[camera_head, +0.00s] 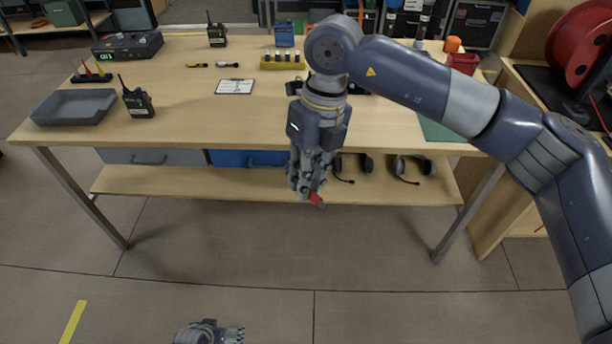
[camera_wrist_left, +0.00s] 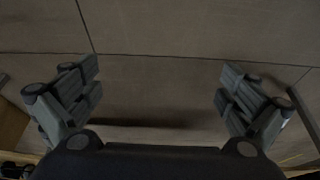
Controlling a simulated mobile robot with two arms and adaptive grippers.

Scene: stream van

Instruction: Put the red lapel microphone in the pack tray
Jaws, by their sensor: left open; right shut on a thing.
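The red lapel microphone (camera_head: 316,199) sticks out from the fingertips of my right gripper (camera_head: 307,188). That gripper points down and is shut on it, in front of the table's front edge and below the tabletop; the fingers hide part of the microphone. The pack tray, seemingly the grey shallow tray (camera_head: 75,107), lies at the tabletop's left end and looks empty. My left gripper (camera_head: 212,333) is low at the bottom of the head view, far from the table. In the left wrist view it is open and empty (camera_wrist_left: 160,100) above the floor.
The wooden table (camera_head: 190,125) has a lower shelf with headsets (camera_head: 408,168). A walkie-talkie (camera_head: 137,102) stands right beside the tray. A clipboard (camera_head: 235,86), a yellow battery holder (camera_head: 283,62) and a red box (camera_head: 463,62) are farther back. The front-left middle of the tabletop is clear.

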